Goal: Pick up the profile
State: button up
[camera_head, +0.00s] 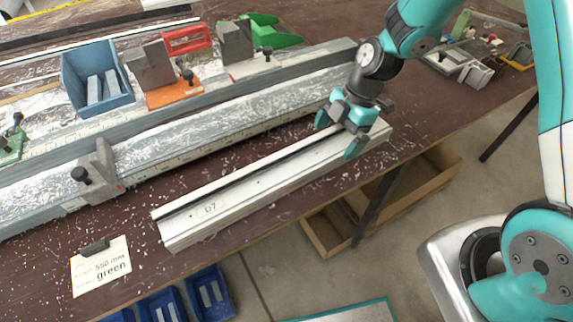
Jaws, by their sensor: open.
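The profile (270,179) is a long pale metal bar with a dark groove and a label reading "D7". It lies on the dark brown bench near its front edge, running from lower left to upper right. My gripper (338,143) is teal and dark grey. It is open over the right part of the profile, with one finger on the far side and one on the near side. I cannot tell whether the fingers touch the bar. The gripper hides a bit of the profile's right part.
A long clamp rail (220,116) with a grey stop (98,172) runs behind the profile. Clamps, an orange block (173,93) and a blue bin (97,106) stand further back. Blue bins (208,292) are below.

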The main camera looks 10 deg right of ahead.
jog(key=shift+x, duration=1.4)
jog(key=shift+r, duration=0.1)
jog(key=c, duration=1.3)
jog(key=shift+a, duration=0.1)
jog(key=shift+c, duration=0.4)
jog(key=shift+r, duration=0.15)
